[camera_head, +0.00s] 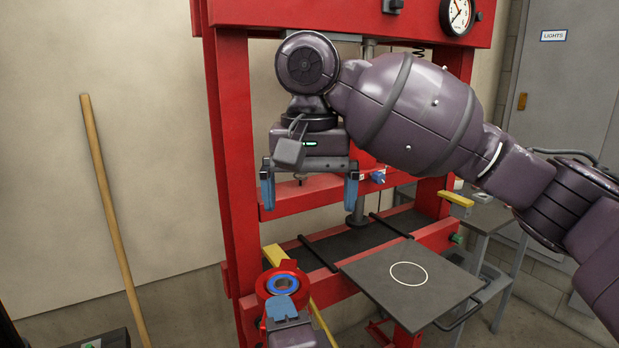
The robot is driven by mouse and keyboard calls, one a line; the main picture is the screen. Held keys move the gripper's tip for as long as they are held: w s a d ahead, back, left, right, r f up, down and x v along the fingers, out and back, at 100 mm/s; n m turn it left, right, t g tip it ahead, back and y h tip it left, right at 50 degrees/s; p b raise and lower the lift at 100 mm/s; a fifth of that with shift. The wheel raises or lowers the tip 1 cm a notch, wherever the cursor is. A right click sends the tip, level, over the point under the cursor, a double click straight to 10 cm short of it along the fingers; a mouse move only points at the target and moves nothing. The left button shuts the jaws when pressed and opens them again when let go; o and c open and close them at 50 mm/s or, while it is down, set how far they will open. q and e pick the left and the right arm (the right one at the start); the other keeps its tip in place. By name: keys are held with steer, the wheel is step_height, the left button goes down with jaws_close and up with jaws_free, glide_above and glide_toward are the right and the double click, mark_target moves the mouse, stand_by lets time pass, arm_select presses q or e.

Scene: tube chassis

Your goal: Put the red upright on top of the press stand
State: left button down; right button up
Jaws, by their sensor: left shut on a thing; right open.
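A red round piece (262,285) with a blue ring set in its top, seemingly the red upright, is at the bottom centre. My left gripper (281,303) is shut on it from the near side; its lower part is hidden. The red press stand (230,150) rises behind, with a dark flat plate (440,290) at its front right. The plate carries a white circle and is bare. The held piece is left of the plate, apart from it. My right gripper (310,192) is open and empty, fingers down, in front of the press frame, above the held piece.
Yellow bars (455,199) lie on the press's lower beams, and dark rods (318,254) lie across its bed. My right arm crosses the upper right. A wooden pole (112,215) leans on the wall at left. A grey table (488,217) stands behind the plate.

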arm_select(q)
steer(key=a+f+m+h, duration=0.3)
steer(key=a+f+h, duration=0.2)
steer(key=a+f, duration=0.6)
steer(key=shift+a+f+m+t+h, duration=0.3)
steer(key=shift+a+f+h, duration=0.1)
steer(key=shift+a, duration=1.75)
steer(key=shift+w+d, duration=0.1)
